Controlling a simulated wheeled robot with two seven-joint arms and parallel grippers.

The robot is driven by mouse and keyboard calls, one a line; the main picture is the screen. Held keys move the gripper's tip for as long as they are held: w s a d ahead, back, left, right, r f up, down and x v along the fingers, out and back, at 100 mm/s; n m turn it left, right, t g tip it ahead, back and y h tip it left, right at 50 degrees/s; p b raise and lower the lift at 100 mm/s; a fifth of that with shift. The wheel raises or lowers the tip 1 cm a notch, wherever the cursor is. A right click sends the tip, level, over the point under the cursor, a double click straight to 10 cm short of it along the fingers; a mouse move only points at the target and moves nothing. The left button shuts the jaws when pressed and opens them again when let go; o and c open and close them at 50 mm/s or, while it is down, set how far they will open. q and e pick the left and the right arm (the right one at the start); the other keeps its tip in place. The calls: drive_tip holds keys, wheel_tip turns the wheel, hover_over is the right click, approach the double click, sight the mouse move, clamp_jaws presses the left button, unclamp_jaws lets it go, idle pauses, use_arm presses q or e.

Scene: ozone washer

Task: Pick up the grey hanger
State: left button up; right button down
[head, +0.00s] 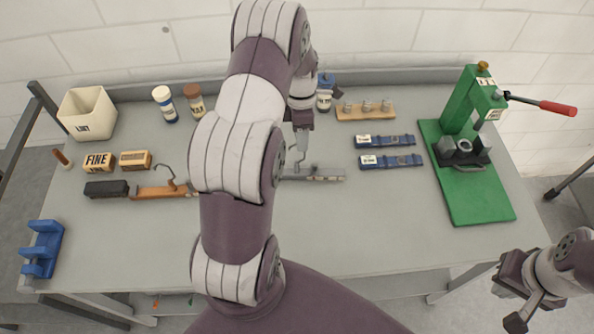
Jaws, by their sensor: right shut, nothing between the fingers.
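The grey hanger (318,174) lies on the table, right of my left arm. Its left part is hidden behind my arm, and its hook rises near the fingertips of my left gripper (300,142). That gripper points down just at or above the hook. I cannot tell whether it touches the hook or how far its fingers are apart. My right gripper (516,296) is shut and empty, off the table's front right corner, far from the hanger.
A wooden hanger (155,192) lies left of my arm, near a black block (106,190). Blue straps (390,161) lie right of the grey hanger. A green press (465,130) stands at the right. A white bin (88,112) is back left. The front table area is clear.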

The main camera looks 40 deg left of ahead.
sight(297, 161)
use_arm(q)
drive_tip(key=f, duration=0.1)
drive_tip(key=f+p, duration=0.1)
drive_tip(key=f, duration=0.1)
drive_tip(key=shift+s+f, duration=0.2)
drive_tip(key=shift+f, duration=0.1)
clamp_jaws()
drive_tip(key=shift+r, duration=0.1)
idle(1.0)
